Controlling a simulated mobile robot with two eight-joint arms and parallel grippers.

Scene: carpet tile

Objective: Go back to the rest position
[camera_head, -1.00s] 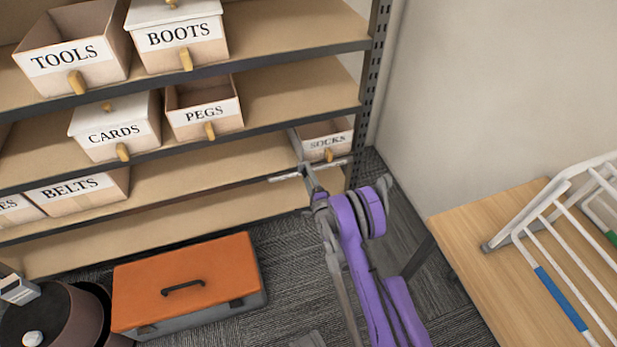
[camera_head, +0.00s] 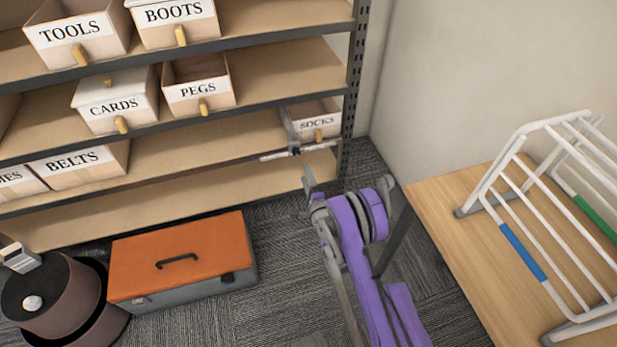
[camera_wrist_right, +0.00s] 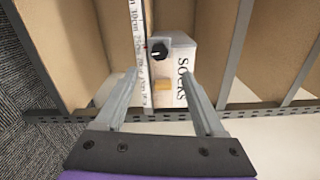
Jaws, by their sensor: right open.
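My right gripper (camera_head: 309,181), on the purple arm, is below and in front of the shelf's right end. In the right wrist view its two fingers (camera_wrist_right: 160,82) are spread with nothing between them. Beyond the fingertips is a grey measuring tool with a ruler (camera_wrist_right: 137,35) and a black knob. In the head view this tool (camera_head: 294,150) lies at the shelf edge, by the SOCKS box (camera_head: 321,124), apart from the gripper. The SOCKS box also shows in the right wrist view (camera_wrist_right: 184,50). My left gripper is not in view.
The shelf (camera_head: 190,148) holds several labelled boxes. An orange-lidded toolbox (camera_head: 180,250) and a dark round pot (camera_head: 55,300) stand on the carpet at left. A wooden table (camera_head: 440,215) with a white rack (camera_head: 490,185) is at right. Some carpet is clear beside my arm.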

